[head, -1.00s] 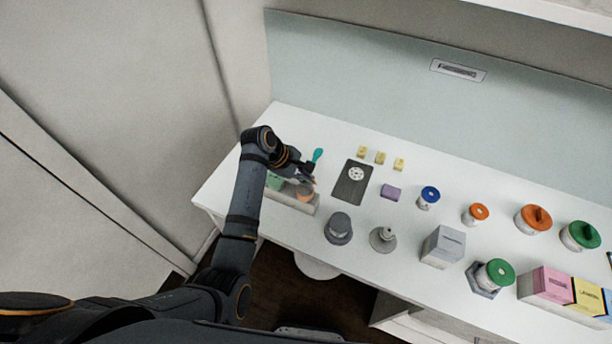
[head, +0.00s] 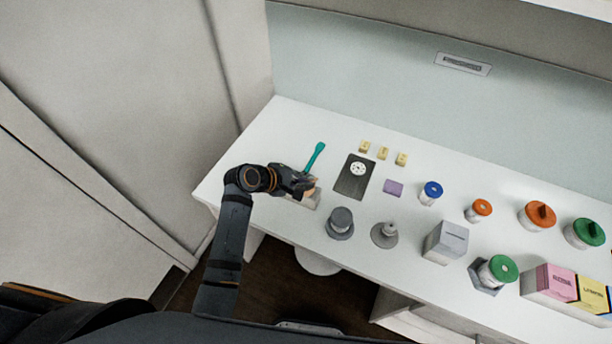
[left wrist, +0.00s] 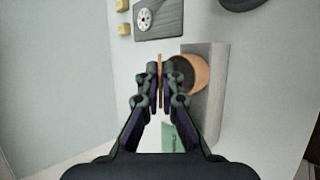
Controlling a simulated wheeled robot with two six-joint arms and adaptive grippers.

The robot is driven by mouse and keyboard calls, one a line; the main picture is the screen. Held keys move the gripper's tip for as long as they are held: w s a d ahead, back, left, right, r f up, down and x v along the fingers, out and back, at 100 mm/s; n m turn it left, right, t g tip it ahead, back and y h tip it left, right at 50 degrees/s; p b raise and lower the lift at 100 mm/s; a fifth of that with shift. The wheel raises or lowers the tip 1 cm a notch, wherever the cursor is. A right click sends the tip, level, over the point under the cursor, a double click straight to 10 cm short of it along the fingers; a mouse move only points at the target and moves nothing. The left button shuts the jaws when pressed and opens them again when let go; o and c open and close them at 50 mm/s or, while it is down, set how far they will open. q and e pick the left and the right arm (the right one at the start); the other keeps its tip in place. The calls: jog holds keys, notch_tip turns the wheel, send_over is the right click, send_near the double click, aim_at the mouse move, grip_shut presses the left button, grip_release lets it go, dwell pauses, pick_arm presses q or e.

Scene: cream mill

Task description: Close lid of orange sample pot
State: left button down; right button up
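The orange sample pot (left wrist: 198,76) shows in the left wrist view with its dark mouth uncovered. Its orange lid (left wrist: 161,88) stands on edge at the pot's left side and looks like a thin strip. My left gripper (left wrist: 161,72) has its fingers drawn close together with the lid between them; they appear shut on it. In the head view my left gripper (head: 308,184) covers most of the pot. My right gripper is not in view.
The pot stands in a pale holder (left wrist: 216,95), with a green item (left wrist: 176,138) partly hidden below the fingers. A teal-handled tool (head: 315,156), a dark plate (head: 352,180) and a grey knob-like piece (head: 340,222) are nearby. Several jars and boxes stand farther right.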

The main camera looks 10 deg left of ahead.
pick_arm(q)
jog(key=shift+s+a+f+t+h+b, duration=0.15)
jog(key=shift+s+f+t+h+b, duration=0.3)
jog(key=shift+t+b, duration=0.55)
jog(key=shift+w, duration=0.1)
jog(key=shift+m, duration=0.3)
jog(key=c, duration=1.6)
grip_release()
jog(key=shift+o, duration=0.2)
jog(key=shift+a, duration=0.1)
jog(key=v, duration=1.1)
jog(key=shift+s+a+r, duration=0.15)
jog(key=shift+s+r, duration=0.15)
